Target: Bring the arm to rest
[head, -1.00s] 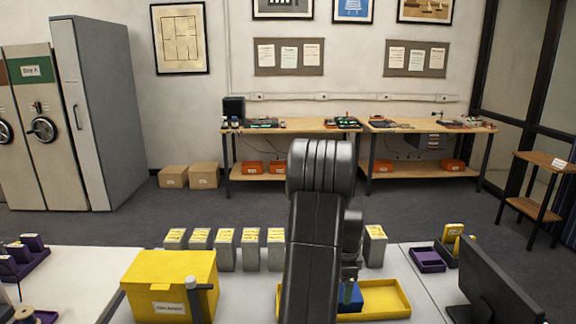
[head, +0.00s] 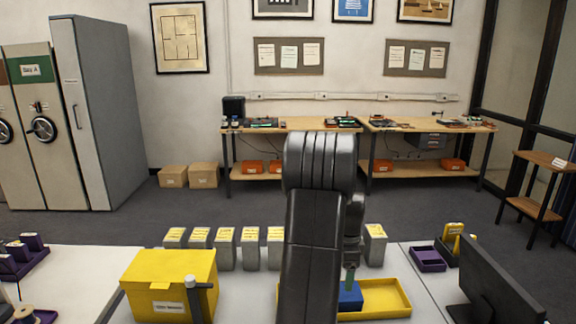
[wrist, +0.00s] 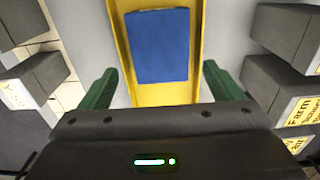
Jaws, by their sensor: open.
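My gripper (wrist: 160,92) shows in the wrist view with its two green fingers spread wide and nothing between them. Beyond the fingertips a blue block (wrist: 158,46) lies in a yellow tray (wrist: 194,95). In the head view my arm rises in front of the table and hides part of the tray (head: 385,314) and part of the blue block (head: 350,296). One green finger of my gripper (head: 350,277) shows just above the blue block there. I cannot tell the exact gap between them.
Several grey boxes with yellow labels (head: 225,252) stand in a row behind the tray. A yellow box (head: 160,277) stands on the left. A purple bin (head: 428,260) and a dark monitor (head: 500,285) are on the right. Bare tabletop shows between the yellow box and tray.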

